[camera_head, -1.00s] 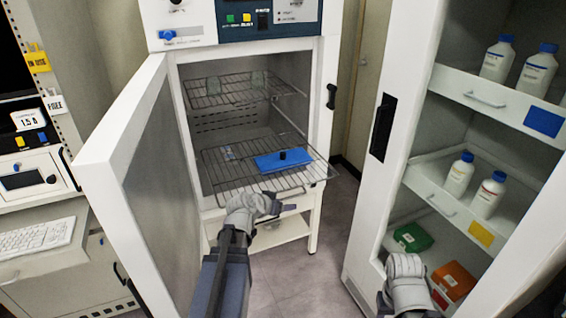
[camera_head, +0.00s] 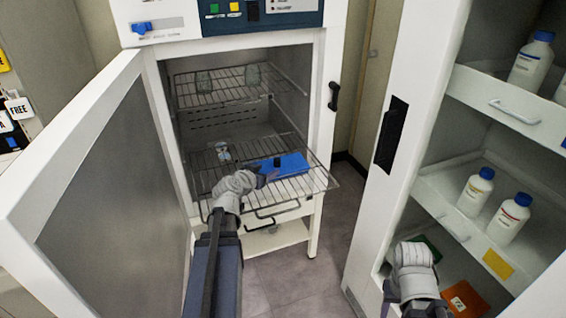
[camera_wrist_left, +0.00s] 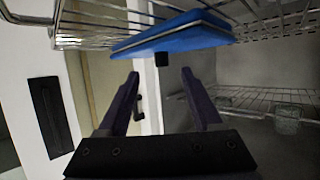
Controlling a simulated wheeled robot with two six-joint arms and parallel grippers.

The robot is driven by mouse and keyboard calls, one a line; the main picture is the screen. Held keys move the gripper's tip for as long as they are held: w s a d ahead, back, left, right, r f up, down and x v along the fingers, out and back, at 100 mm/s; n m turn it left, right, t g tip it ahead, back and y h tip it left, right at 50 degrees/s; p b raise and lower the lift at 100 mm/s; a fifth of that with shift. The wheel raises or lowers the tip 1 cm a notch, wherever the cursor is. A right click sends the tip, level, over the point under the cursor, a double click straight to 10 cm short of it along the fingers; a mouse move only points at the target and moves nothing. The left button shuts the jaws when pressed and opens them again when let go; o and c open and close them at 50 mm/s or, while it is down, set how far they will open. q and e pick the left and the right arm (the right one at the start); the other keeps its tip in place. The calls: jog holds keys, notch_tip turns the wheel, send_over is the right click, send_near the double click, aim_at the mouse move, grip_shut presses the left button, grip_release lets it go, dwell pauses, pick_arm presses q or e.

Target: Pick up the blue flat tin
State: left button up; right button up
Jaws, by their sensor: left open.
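The blue flat tin (camera_head: 293,163) has a small black knob on top and lies on the pulled-out lower wire shelf (camera_head: 312,183) of the open freeze dryer. My left gripper (camera_head: 268,176) is at the tin's near left side in the head view, partly covering it. In the left wrist view the tin (camera_wrist_left: 180,40) shows beyond the fingertips, with its knob pointing between them. There my left gripper (camera_wrist_left: 160,74) is open, with nothing between its fingers. My right arm's wrist shows at the lower right of the head view; its fingers cannot be made out.
The freeze dryer's door (camera_head: 105,185) stands open on the left. A small glass item (camera_head: 222,151) is on the same shelf, with more on the upper shelf (camera_head: 225,93). A white cabinet with bottles (camera_head: 480,190) stands on the right. The floor between is clear.

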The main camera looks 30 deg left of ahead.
aim_at(276, 162)
pick_arm(q)
jog(key=shift+w, duration=0.2)
jog(key=shift+b+x, duration=0.45)
jog(key=shift+x, duration=0.7)
jog(key=shift+r+b+x, duration=0.2)
jog(key=shift+b+x, duration=0.15)
jog(key=shift+x, duration=1.05)
jog(key=shift+r+b+x, duration=0.2)
jog(key=shift+b+x, duration=0.15)
jog(key=shift+x, duration=1)
jog(key=shift+a, duration=0.1)
jog(key=shift+c, duration=0.5)
grip_shut()
jog(key=shift+w, duration=0.1)
